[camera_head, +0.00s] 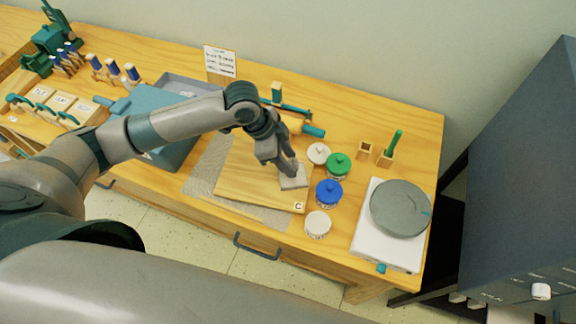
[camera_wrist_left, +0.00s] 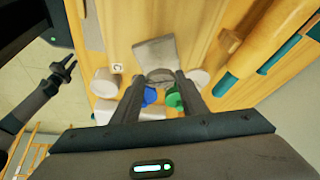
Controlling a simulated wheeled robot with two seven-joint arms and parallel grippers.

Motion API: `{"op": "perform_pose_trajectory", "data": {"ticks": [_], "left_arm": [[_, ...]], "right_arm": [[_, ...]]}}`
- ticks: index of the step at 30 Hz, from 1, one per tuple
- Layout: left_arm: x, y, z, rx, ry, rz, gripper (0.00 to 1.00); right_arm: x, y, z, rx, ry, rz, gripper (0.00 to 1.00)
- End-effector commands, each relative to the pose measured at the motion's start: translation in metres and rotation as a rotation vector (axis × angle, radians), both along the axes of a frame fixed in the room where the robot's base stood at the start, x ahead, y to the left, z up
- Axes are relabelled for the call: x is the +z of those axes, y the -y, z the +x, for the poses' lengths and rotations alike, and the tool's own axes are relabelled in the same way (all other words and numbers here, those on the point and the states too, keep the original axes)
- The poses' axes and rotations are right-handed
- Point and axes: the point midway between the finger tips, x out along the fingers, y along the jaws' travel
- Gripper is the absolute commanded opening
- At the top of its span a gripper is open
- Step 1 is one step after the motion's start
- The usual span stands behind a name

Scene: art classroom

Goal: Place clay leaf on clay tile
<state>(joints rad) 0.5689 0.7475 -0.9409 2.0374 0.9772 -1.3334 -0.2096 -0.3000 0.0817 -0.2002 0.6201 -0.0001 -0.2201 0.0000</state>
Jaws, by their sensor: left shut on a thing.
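My left gripper (camera_head: 289,172) reaches down over the right part of the wooden board. It is shut on a small grey clay leaf, which shows between the fingertips in the left wrist view (camera_wrist_left: 159,74). The clay tile (camera_head: 297,183) is a flat grey square near the board's right edge; it also shows in the left wrist view (camera_wrist_left: 152,48). The leaf is over or at the tile's edge; I cannot tell whether they touch. In the head view my fingers hide the leaf. My right gripper (camera_wrist_left: 71,66) shows small at the left of the wrist view, its opening unclear.
The wooden board (camera_head: 245,185) lies on a grey mat. A rolling pin (camera_head: 292,124) lies behind. A turntable (camera_head: 400,207) stands at the right.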

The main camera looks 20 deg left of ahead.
Motion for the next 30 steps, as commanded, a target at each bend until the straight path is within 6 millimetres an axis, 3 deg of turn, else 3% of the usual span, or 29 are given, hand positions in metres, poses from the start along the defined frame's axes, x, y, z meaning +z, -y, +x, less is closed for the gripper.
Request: {"op": "perform_pose_trajectory", "data": {"ticks": [10,23,24,25,26,30], "left_arm": [[-0.035,0.0,-0.001,0.0,-0.003,0.001,0.18],[-0.041,0.0,-0.001,0.0,-0.002,0.002,0.18],[-0.041,0.0,-0.001,0.0,-0.001,0.002,0.46],[-0.041,0.0,-0.001,0.0,0.0,0.001,0.54],[-0.041,0.0,-0.001,0.0,0.0,0.001,0.58],[-0.04,0.0,-0.001,0.0,0.0,0.001,0.58]], "right_arm": [[0.016,0.002,0.0,-0.001,0.0,-0.002,0.32],[0.015,-0.002,0.0,-0.002,0.001,0.002,0.32],[0.015,-0.003,0.0,-0.002,0.0,0.003,0.32],[0.015,-0.003,0.0,-0.002,0.0,0.003,0.32],[0.015,-0.004,0.0,-0.003,0.0,0.004,0.32],[0.015,-0.005,0.0,-0.003,0.0,0.005,0.32]]}}
